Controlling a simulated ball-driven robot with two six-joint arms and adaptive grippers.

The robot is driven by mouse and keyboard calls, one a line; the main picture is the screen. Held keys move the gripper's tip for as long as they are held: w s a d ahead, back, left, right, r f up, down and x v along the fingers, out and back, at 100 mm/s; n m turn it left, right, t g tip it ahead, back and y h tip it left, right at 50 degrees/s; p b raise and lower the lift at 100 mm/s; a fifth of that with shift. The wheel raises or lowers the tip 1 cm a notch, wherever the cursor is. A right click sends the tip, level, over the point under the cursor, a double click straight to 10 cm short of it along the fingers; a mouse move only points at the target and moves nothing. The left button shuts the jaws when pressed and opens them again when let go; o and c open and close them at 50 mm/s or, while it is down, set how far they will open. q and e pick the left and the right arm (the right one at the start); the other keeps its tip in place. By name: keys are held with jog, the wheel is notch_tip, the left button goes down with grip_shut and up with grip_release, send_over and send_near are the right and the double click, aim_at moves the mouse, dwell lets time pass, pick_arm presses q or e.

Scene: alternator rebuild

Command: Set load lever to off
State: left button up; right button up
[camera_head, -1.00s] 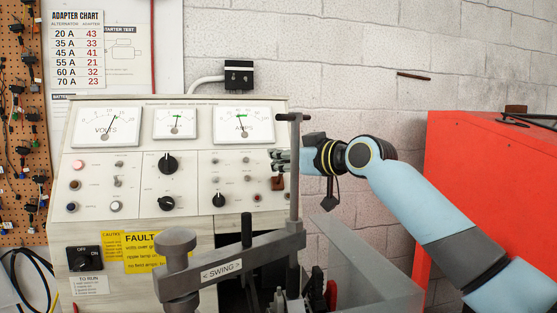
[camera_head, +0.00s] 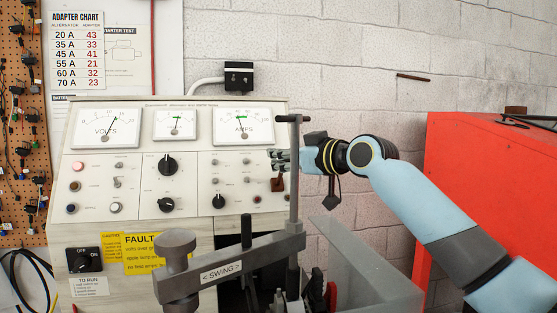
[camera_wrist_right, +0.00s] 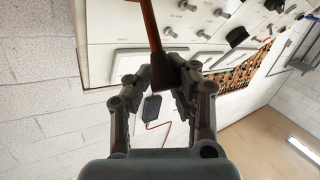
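The load lever appears to be the reddish-brown handle (camera_head: 278,185) at the right side of the tester panel. In the right wrist view a reddish-brown rod with a dark end (camera_wrist_right: 158,70) reaches down between the fingers, close to the right-hand finger. My right gripper (camera_head: 279,160) is at the panel's right edge, just above the handle in the head view. In the right wrist view the gripper (camera_wrist_right: 160,85) is open, with a gap on the left of the rod; contact on the right cannot be told. My left gripper is not in view.
The tester panel (camera_head: 138,220) has meters, knobs and small toggles. An off/on switch (camera_head: 84,260) is at lower left. A red cabinet (camera_head: 480,175) stands at right.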

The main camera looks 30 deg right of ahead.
jog(key=o, duration=0.7)
jog(key=shift+s+d, duration=0.25)
jog(key=shift+d, duration=0.1)
jog(key=shift+c, duration=0.2)
jog(key=shift+a+f, duration=0.1)
jog(key=shift+s, duration=0.1)
jog(key=v, duration=1.2)
